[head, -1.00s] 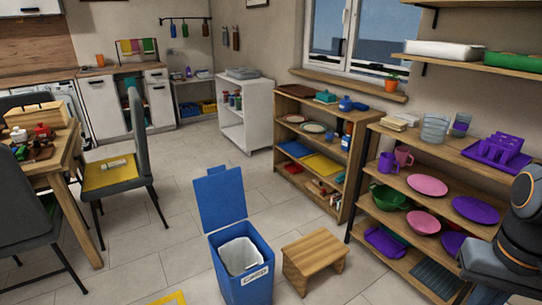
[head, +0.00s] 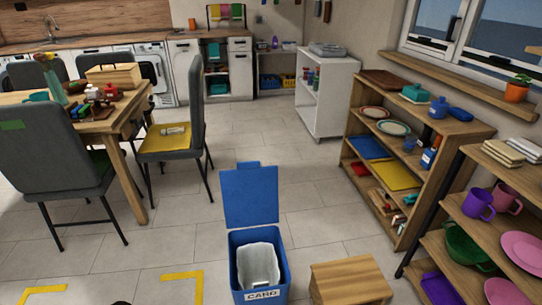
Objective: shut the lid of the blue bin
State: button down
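The blue bin (head: 236,272) stands on the tiled floor at the lower middle of the head view. Its blue lid (head: 250,196) is open, standing up at the back of the bin. A white liner shows inside, and a label reading "CARD" is on the front. My gripper is not in the head view.
A wooden stool (head: 350,283) stands close to the bin's right. Shelves (head: 392,160) line the right side. A chair (head: 175,135) and a table (head: 120,125) are to the left. Yellow floor marks (head: 183,276) lie left of the bin. Floor behind the bin is clear.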

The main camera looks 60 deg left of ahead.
aim_at(250, 192)
jog(key=u, duration=0.4)
jog(key=i, duration=0.95)
jog(key=u, duration=1)
jog(key=i, duration=0.35)
jog(key=u, duration=0.25)
